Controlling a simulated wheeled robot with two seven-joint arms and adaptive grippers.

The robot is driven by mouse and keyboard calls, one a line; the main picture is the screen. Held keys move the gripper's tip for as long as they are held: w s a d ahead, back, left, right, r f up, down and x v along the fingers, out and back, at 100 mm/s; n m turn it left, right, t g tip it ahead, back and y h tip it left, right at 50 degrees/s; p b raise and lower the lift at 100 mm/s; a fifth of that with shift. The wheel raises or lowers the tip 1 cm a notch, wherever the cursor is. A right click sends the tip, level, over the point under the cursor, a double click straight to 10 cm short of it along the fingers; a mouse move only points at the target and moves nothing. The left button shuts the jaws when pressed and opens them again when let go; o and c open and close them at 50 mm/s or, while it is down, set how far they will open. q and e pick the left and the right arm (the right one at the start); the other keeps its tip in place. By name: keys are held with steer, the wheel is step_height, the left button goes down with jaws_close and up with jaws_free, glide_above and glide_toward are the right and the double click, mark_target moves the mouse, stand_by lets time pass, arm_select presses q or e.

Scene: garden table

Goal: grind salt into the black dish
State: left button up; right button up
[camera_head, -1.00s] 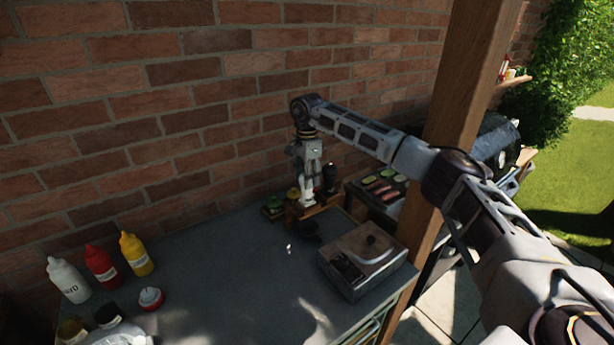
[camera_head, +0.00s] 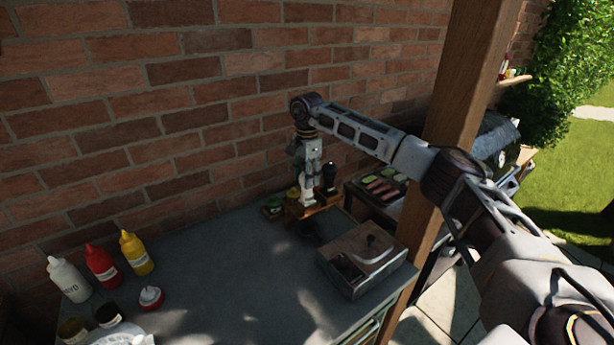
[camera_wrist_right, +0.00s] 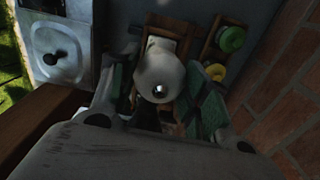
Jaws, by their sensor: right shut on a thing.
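My right gripper (camera_head: 308,192) points down over a small wooden rack (camera_head: 300,209) near the brick wall. In the right wrist view, its green-padded fingers (camera_wrist_right: 160,88) are shut on a pale, round-topped grinder (camera_wrist_right: 160,70), apparently the salt grinder. The fingers hide much of its body, and I cannot tell whether it touches the rack. The black dish (camera_head: 309,233) is a dark, shadowed shape on the table just in front of the rack. My left gripper is not in view.
A dark bottle (camera_head: 329,178) stands just right of the gripper. A metal box with a lidded top (camera_head: 362,258) is at the right. Squeeze bottles (camera_head: 102,264) stand at the left. The grey table's middle (camera_head: 235,270) is clear. A wooden post (camera_head: 455,110) rises beside my arm.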

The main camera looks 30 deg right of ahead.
stand_by(0.4)
steer(key=o, duration=1.1)
steer(key=shift+c, duration=0.2)
step_height(320, 180, up, 12)
steer(key=shift+s+f, duration=0.1)
stand_by(0.6)
